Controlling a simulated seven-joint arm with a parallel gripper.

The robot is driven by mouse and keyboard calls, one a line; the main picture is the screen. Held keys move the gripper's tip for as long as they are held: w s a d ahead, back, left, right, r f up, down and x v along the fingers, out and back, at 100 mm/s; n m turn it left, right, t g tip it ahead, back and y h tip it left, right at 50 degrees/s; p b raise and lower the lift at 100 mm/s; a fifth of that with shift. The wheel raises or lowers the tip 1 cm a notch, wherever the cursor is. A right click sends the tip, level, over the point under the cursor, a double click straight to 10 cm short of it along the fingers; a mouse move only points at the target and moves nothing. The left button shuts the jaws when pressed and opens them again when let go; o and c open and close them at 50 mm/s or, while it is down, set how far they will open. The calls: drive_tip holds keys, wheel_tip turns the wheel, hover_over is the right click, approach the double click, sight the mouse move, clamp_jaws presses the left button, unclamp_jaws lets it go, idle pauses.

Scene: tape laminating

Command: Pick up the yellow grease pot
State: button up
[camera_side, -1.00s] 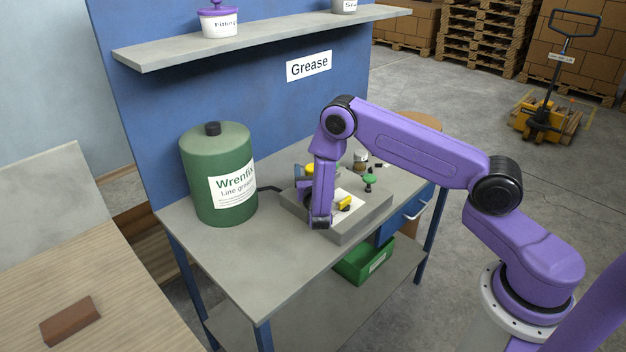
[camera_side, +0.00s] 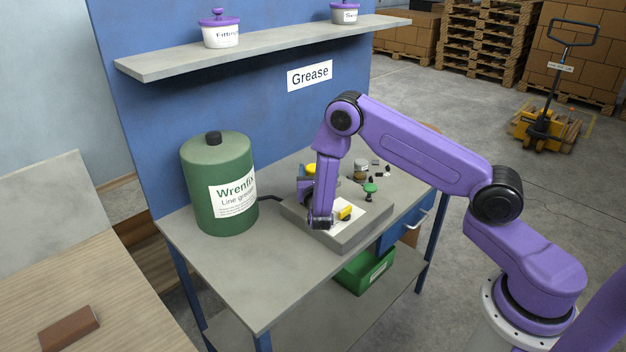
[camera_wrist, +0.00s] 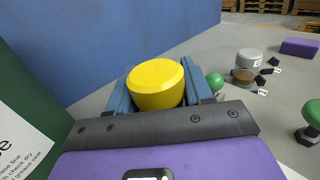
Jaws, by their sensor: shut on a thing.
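The yellow grease pot (camera_wrist: 156,84) sits between the two blue fingers of my gripper (camera_wrist: 158,92) in the wrist view, and the gripper is shut on it. In the side view the yellow pot (camera_side: 312,169) shows only in part, behind my purple wrist. My gripper (camera_side: 304,184) there is over the back left part of a grey block (camera_side: 345,240) on the bench. The pot's underside is hidden, so I cannot tell if it touches anything below.
A large green Wrenfix drum (camera_side: 219,180) stands left of the gripper. A green knob (camera_side: 370,188) and a yellow item (camera_side: 345,213) are close by on the right. Small tins (camera_wrist: 249,60) lie farther right. A blue back panel (camera_side: 250,110) with a shelf (camera_side: 270,45) rises behind. The bench front is clear.

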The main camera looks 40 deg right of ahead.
drive_tip(key=s+a+r, duration=0.2)
drive_tip(key=s+r, duration=0.8)
drive_tip(key=s, duration=0.4)
drive_tip(key=shift+a+r+n+t+y, duration=1.7)
drive_tip(key=shift+a+r+n+y, duration=0.75)
drive_tip(key=shift+y, duration=0.75)
drive_tip(key=w+d+f+m+g+h, duration=0.1)
drive_tip(key=d+f+m+g+h, duration=0.2)
drive_tip(key=d, duration=1.2)
drive_tip(key=w+d+f+m+h, duration=0.25)
drive_tip(key=d+f, duration=0.25)
drive_tip(key=d, duration=1)
drive_tip(key=shift+n+h, duration=0.3)
drive_tip(key=shift+h, duration=0.15)
drive_tip(key=w+d+f, duration=0.2)
drive_tip(key=w+f, duration=0.1)
drive_tip(key=w+d+f, duration=0.3)
drive_tip(key=w, duration=0.1)
drive_tip(key=w+d+f, duration=0.3)
drive_tip(key=shift+w+d+f, duration=0.15)
drive_tip(key=shift+d+f, duration=0.05)
drive_tip(key=shift+f, duration=0.05)
wheel_tip(320, 180, down, 3)
drive_tip(key=shift+w+r, duration=0.1)
drive_tip(key=shift+f, duration=0.3)
